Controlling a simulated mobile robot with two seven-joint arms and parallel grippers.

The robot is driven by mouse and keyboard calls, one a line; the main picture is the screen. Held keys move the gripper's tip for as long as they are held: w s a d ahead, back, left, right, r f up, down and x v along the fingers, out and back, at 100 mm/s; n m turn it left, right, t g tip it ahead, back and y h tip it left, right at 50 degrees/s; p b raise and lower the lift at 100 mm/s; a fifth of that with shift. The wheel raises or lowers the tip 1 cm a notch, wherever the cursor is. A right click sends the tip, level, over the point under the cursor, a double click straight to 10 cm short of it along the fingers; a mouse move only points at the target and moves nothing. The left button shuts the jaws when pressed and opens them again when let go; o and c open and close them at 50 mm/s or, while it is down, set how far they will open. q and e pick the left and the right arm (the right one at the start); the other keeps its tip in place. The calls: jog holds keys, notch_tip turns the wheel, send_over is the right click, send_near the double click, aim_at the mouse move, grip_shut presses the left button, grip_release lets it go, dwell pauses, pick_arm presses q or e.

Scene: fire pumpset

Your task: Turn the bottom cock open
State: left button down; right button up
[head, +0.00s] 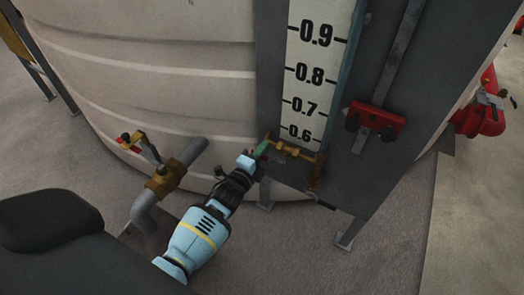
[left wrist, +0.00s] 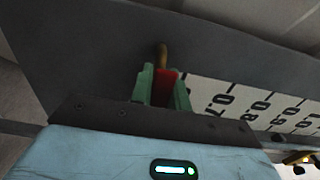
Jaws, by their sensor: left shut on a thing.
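The bottom cock (head: 292,151) is a brass fitting at the foot of the white level scale, just below the 0.6 mark. My left gripper (head: 259,151) reaches it from the lower left, with its green fingertips at the cock's left end. In the left wrist view, the green fingers of my left gripper (left wrist: 164,90) are shut on the red handle (left wrist: 166,84) of the cock. A brass stem (left wrist: 162,54) sticks out beyond the handle. In the head view the gripper mostly hides the handle. My right gripper is not in view.
The level scale (head: 315,75) is on a grey panel in front of the large pale tank (head: 160,60). A brass valve (head: 165,178) on a grey pipe stands left of my left arm. A red block (head: 378,122) is on the panel at right. Red pipework (head: 483,117) stands far right.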

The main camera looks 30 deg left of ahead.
pick_arm(q)
jog(key=c, duration=1.3)
grip_release()
jog(key=shift+c, duration=0.2)
jog(key=s+p, duration=0.1)
jog(key=s, duration=0.7)
jog(key=shift+a+p, duration=0.15)
jog(key=shift+p, duration=0.25)
